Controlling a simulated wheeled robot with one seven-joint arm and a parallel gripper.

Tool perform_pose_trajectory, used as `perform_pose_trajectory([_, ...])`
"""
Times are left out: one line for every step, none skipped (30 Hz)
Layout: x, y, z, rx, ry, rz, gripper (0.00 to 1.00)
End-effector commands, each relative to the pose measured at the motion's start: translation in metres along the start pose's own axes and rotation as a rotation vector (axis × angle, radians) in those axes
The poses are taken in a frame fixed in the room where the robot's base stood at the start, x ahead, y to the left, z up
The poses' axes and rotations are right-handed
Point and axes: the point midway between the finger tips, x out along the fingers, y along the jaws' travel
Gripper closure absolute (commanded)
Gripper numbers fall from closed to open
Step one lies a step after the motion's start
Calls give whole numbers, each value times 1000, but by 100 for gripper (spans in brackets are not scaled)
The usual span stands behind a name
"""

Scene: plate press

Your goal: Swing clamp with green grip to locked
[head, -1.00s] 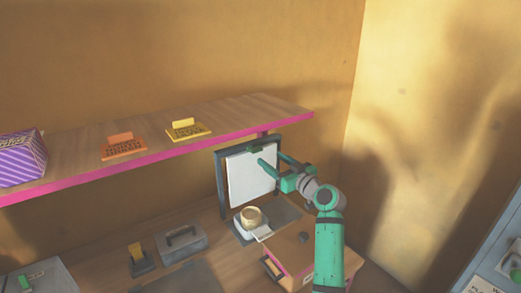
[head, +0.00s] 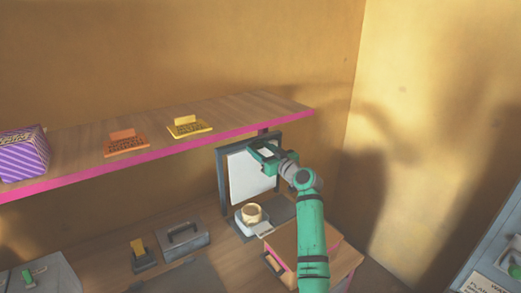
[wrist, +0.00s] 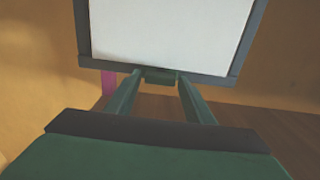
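A white panel in a dark upright frame (head: 222,180) stands at the back of the bench, under the shelf's right end. A small green grip (wrist: 160,76) sits at the middle of the frame's edge in the wrist view. My gripper (head: 259,152) is at the upper part of the frame in the head view and covers part of it. In the wrist view my gripper's two fingers (wrist: 160,82) are apart, with the green grip between or just beyond their tips. Contact cannot be told. Another green handle (head: 34,275) is on a grey box at lower left.
The pink-edged shelf (head: 245,112) runs just above and left of my gripper. A tan cup (head: 252,213) stands in front of the frame. A wooden box (head: 290,243) is below my arm. A grey case (head: 182,240) is on the bench.

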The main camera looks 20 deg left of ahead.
Motion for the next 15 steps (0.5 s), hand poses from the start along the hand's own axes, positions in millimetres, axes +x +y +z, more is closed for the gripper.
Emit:
perform_pose_trajectory([0, 0, 0, 0, 0, 0, 65])
perform_pose_trajectory([0, 0, 0, 0, 0, 0, 72])
perform_pose_trajectory([0, 0, 0, 0, 0, 0, 82])
perform_pose_trajectory([0, 0, 0, 0, 0, 0, 85])
perform_pose_trajectory([0, 0, 0, 0, 0, 0, 85])
perform_pose_trajectory([0, 0, 0, 0, 0, 0, 85])
perform_pose_trajectory([0, 0, 0, 1, 0, 0, 85])
perform_pose_trajectory([0, 0, 0, 2, 0, 0, 85])
perform_pose_trajectory([0, 0, 0, 4, 0, 0, 85])
perform_pose_trajectory([0, 0, 0, 7, 0, 0, 85])
perform_pose_trajectory([0, 0, 0, 11, 0, 0, 85])
perform_pose_trajectory([0, 0, 0, 18, 0, 0, 85])
perform_pose_trajectory([0, 0, 0, 25, 0, 0, 85])
perform_pose_trajectory([0, 0, 0, 35, -1, 0, 85])
perform_pose_trajectory([0, 0, 0, 50, 0, 0, 85])
